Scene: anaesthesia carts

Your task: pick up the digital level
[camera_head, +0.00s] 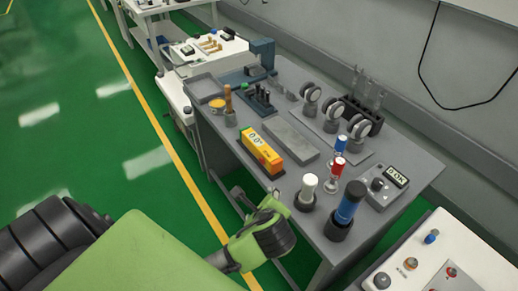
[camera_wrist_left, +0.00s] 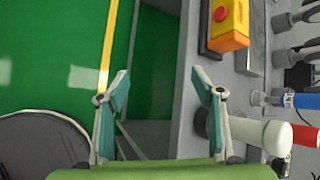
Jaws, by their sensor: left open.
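The digital level, a yellow and orange block with a small display (camera_head: 260,152), stands on a dark base near the front edge of the grey table. In the left wrist view its yellow and orange body (camera_wrist_left: 230,24) is at the top right, beyond the fingertips. My left gripper (camera_head: 256,198) is just off the table's front edge, nearer to me than the level and apart from it. In the left wrist view its two teal-padded fingers (camera_wrist_left: 160,84) are spread with nothing between them. My right gripper is not in view.
A white-topped cylinder (camera_head: 308,187), a red-topped one (camera_head: 336,169) and a blue-handled tool (camera_head: 349,203) stand right of the level. A flat grey block (camera_head: 290,137) lies behind it. A grey meter (camera_head: 387,186) sits far right. Green floor is open at left.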

